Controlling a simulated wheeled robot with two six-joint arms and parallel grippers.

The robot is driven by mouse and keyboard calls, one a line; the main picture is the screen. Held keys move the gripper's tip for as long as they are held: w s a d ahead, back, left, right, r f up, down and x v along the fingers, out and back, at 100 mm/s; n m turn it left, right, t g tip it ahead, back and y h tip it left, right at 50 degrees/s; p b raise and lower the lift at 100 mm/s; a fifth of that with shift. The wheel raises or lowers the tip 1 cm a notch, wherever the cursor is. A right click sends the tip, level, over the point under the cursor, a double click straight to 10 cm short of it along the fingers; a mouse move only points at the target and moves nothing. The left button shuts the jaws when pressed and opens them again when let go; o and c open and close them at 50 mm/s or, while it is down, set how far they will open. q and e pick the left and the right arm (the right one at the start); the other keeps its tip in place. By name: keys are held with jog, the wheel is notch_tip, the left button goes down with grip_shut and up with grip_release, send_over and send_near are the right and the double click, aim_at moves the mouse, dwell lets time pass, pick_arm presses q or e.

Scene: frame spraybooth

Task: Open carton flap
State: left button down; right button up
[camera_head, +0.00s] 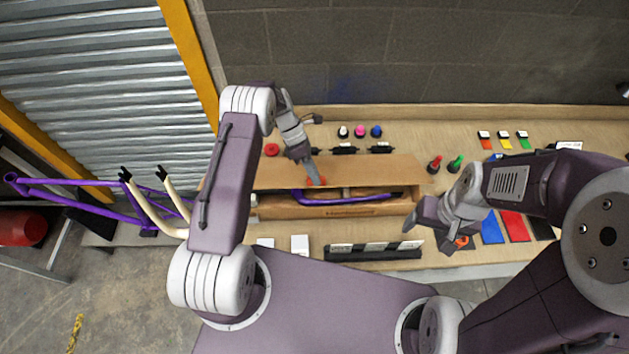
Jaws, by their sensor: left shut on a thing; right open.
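A long brown carton (345,211) lies on the workbench, with a purple frame tube (350,200) showing inside it. Its wide flap (385,170) extends along the far side, and the carton's interior is partly visible below the flap's near edge. The fingers hide the exact grip point. My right gripper (412,222) is open and empty, just right of the carton's near right corner.
Behind the flap are black parts (343,150) and small coloured pots (360,131). A black rack (374,250) with white cards stands in front of the carton. Red and green bottles (455,164) and coloured panels (513,225) lie right. A purple bike frame (95,205) is at left.

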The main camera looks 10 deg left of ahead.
pick_arm(q)
jog(key=shift+w+a+r+g+b, duration=0.15)
jog(key=shift+w+b, duration=0.15)
jog(key=shift+b, duration=0.45)
jog(key=shift+w+r+g+b, duration=0.15)
jog(key=shift+w+b, duration=0.15)
jog(key=shift+b, duration=0.4)
jog(key=shift+w+r+b, duration=0.1)
jog(key=shift+r+b, duration=0.05)
jog(key=shift+b, duration=0.25)
jog(key=shift+w+a+r+g, duration=0.1)
jog(key=shift+r+g, duration=0.2)
jog(key=shift+r, duration=0.15)
